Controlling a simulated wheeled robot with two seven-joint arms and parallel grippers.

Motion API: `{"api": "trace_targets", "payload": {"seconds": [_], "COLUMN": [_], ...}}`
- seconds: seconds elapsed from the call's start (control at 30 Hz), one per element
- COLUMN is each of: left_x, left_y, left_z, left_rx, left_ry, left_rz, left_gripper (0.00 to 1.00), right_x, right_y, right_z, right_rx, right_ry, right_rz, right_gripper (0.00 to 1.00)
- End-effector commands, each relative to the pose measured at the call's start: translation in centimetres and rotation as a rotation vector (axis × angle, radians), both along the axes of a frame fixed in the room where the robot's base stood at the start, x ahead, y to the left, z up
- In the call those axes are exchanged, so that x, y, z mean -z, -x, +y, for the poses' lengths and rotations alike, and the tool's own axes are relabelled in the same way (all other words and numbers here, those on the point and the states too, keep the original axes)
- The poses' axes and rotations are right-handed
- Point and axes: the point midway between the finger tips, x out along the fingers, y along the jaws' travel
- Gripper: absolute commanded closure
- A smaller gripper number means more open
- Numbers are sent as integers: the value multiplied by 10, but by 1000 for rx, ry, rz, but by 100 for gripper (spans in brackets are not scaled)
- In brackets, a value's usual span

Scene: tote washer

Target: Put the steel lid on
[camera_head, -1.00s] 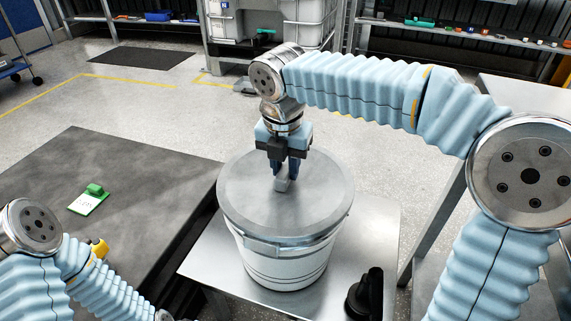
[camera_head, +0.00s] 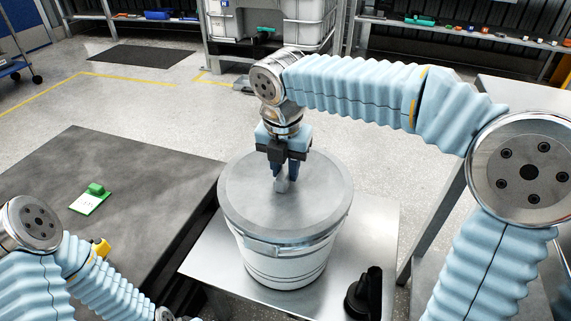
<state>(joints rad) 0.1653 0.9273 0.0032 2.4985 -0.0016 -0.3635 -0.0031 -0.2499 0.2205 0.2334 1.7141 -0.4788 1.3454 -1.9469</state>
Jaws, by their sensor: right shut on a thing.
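The steel lid (camera_head: 318,195) is a flat grey disc with a small upright grip at its middle. It lies over the mouth of a white bucket (camera_head: 284,268) and looks level; I cannot tell whether it is fully seated all round. The bucket stands on a steel table (camera_head: 213,253). My right gripper (camera_head: 283,178) points down over the lid's middle and is shut on the lid's grip. My left arm shows at the lower left, but its gripper is outside the view.
A dark table (camera_head: 140,185) at the left holds a green and white clipboard-like item (camera_head: 90,200). A black object (camera_head: 366,295) stands at the steel table's front right. Shelves with small items and a white caged tank (camera_head: 290,22) stand at the back.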

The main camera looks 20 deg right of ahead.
Motion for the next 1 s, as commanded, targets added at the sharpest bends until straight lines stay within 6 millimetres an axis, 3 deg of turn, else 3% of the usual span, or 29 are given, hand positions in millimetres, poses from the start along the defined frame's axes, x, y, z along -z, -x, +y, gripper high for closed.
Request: {"api": "trace_targets", "payload": {"seconds": [1.0], "left_x": [-6], "left_y": [0], "left_z": [0], "left_rx": [0], "left_ry": [0], "left_rz": [0], "left_gripper": [0], "right_x": [1], "right_y": [0], "right_z": [0], "right_rx": [0], "right_ry": [0], "right_rz": [0], "right_gripper": [100]}}
